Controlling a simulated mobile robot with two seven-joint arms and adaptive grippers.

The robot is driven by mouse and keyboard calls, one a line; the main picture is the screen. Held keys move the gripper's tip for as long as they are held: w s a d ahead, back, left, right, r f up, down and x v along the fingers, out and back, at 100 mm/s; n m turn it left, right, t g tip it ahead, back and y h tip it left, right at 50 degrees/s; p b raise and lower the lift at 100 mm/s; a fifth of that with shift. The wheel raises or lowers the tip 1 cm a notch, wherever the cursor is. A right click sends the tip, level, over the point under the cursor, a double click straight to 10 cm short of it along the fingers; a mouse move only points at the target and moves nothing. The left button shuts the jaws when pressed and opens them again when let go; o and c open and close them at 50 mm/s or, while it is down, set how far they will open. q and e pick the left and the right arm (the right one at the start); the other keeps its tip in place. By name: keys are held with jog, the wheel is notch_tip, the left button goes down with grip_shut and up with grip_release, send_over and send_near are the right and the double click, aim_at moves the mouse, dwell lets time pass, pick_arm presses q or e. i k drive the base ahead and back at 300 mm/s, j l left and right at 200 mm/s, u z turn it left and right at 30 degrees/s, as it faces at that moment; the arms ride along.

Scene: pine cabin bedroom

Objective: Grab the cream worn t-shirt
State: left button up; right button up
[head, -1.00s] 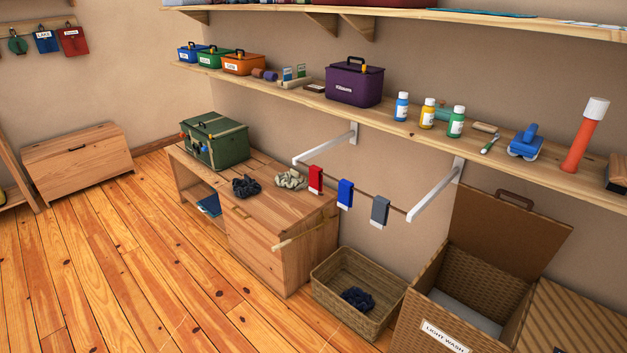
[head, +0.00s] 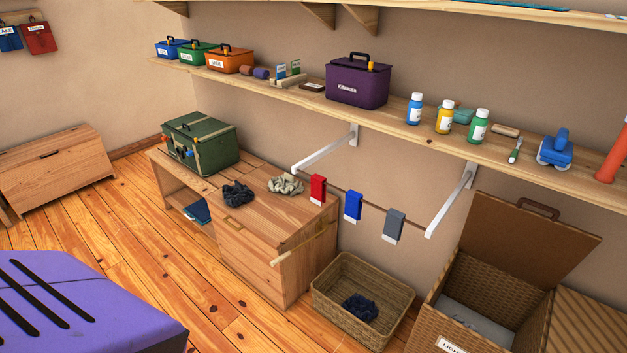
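The cream worn t-shirt (head: 286,185) lies crumpled on top of the wooden cabinet (head: 268,222), toward its back edge by the wall. A dark crumpled garment (head: 237,193) lies just left of it, apart from it. Neither of my grippers shows in the head view, so I cannot see whether they are open or shut.
A green case (head: 200,142) stands on the cabinet's left end. Red, blue and grey cloths hang on a wall rail (head: 375,217). A wicker basket (head: 393,307) with a dark garment and an open hamper (head: 498,285) stand right. A purple slotted object (head: 75,305) fills the lower left.

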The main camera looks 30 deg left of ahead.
aim_at(285, 183)
jog(key=i+j+z, duration=0.1)
jog(key=j+z, duration=0.15)
jog(key=j, duration=0.3)
jog(key=i+j+z, duration=0.2)
jog(key=j, duration=0.3)
jog(key=j+z, duration=0.3)
jog(key=j, duration=3)
jog(key=i+j, duration=0.45)
